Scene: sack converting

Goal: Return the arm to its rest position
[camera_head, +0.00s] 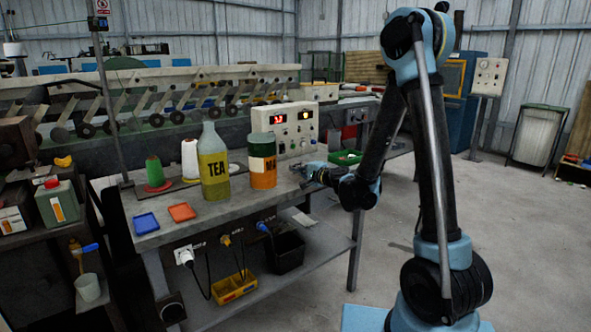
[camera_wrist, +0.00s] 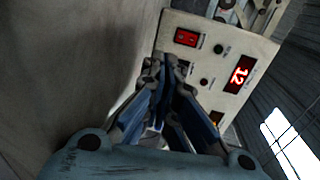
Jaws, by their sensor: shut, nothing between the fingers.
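My arm (camera_head: 372,140) reaches from the right over the end of the grey workbench (camera_head: 243,206). My gripper (camera_head: 303,172) is low at the bench's right end, just right of the jar with the orange label (camera_head: 262,166) and in front of the control box (camera_head: 300,122). In the wrist view my gripper (camera_wrist: 160,75) is shut, with nothing between its fingers. The control box (camera_wrist: 210,52) with its red switch and lit red display shows beyond the fingertips there. I cannot tell whether the fingers touch it.
A bottle labelled TEA (camera_head: 214,165), a green cone (camera_head: 154,173) and a white cone (camera_head: 190,160) stand on the bench. A blue tray (camera_head: 146,223) and an orange tray (camera_head: 182,212) lie at its front. The floor at right (camera_head: 535,230) is clear.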

